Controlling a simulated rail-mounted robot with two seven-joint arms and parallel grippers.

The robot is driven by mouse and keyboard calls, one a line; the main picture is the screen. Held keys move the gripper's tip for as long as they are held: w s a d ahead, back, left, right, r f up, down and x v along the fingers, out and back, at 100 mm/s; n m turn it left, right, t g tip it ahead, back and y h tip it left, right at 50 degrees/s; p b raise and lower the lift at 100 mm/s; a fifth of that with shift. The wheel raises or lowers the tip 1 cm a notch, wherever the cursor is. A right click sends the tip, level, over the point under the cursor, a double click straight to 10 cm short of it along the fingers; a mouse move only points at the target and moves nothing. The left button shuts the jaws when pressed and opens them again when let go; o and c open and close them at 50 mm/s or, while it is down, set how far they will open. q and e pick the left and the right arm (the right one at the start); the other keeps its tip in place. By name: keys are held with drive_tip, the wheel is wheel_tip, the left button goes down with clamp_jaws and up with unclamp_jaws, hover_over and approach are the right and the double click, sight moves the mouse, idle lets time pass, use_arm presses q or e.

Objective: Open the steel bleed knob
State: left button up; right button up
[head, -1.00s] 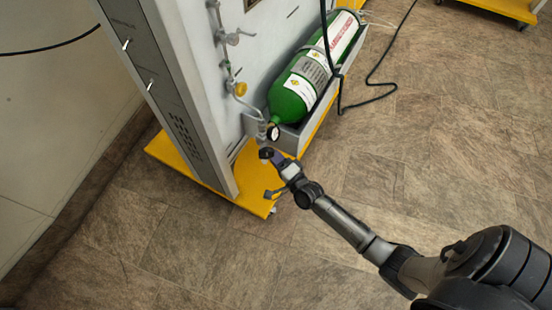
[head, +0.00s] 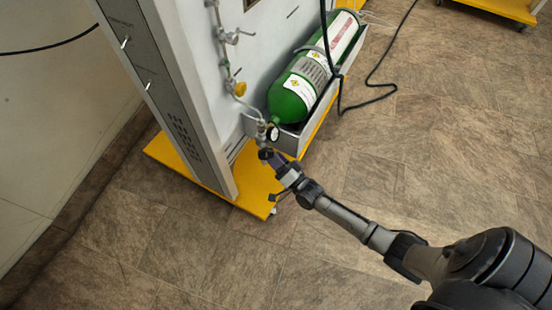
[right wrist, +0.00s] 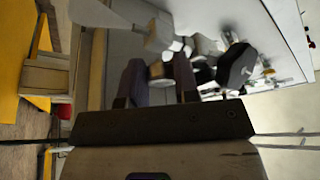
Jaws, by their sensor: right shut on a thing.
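My right gripper (head: 270,158) reaches in from the lower right to the small valve fittings below the gauge. In the right wrist view its two dark fingers (right wrist: 160,82) are closed about a small pale metal part, apparently the steel bleed knob (right wrist: 158,70). The fingers hide much of that knob, and its turn angle cannot be read. A black knob (right wrist: 238,65) sits just right of the fingers in the wrist view. In the head view a dark knob (head: 265,154) shows at the gripper's tip. My left gripper is out of view.
A round gauge (head: 273,133) sits just above the gripper. The green oxygen cylinder (head: 292,98) lies in a grey tray beside the panel (head: 262,50). Pipework with a yellow fitting (head: 240,89) runs up the panel. The yellow base (head: 252,182) is below; open floor lies right.

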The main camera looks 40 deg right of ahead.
idle(0.4)
drive_tip(key=o, duration=0.9)
drive_tip(key=shift+p+v, duration=2.5)
drive_tip(key=shift+v, duration=4.45)
